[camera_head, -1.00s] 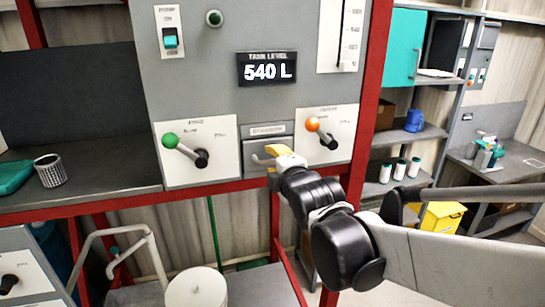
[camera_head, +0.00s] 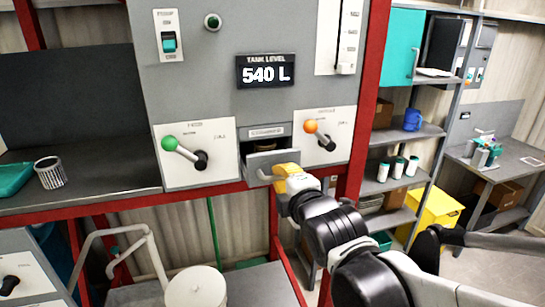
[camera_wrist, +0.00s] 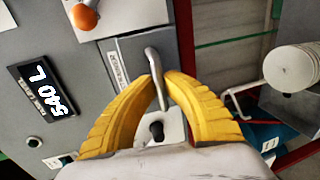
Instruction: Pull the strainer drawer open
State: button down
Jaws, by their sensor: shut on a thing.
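The strainer drawer (camera_head: 273,162) is a grey drawer in the panel between the two lever plates. It stands partly open, with a dark gap above its front. Its bar handle (camera_wrist: 155,72) shows in the wrist view between the yellow fingers. My gripper (camera_head: 280,176) has yellow fingers and is at the handle, in front of the drawer. In the wrist view my gripper (camera_wrist: 161,78) is shut on the handle. The drawer's inside is mostly hidden in both views.
A green-knobbed lever (camera_head: 171,143) is left of the drawer and an orange-knobbed lever (camera_head: 311,127) is right, close to my gripper. A red frame post (camera_head: 368,90) stands at the right. A white drum (camera_head: 196,288) is below. Shelves (camera_head: 405,135) stand beyond the post.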

jog(key=f+p+v, duration=0.2)
jog(key=p+v, duration=0.1)
jog(key=v, duration=0.6)
jog(key=shift+s, duration=0.25)
jog(key=shift+d, duration=0.1)
jog(key=c, duration=1.5)
grip_release()
jog(key=shift+o, duration=0.2)
jog(key=shift+s+r, duration=0.1)
jog(key=v, duration=0.7)
jog(key=shift+s, duration=0.15)
jog(key=shift+d, duration=0.1)
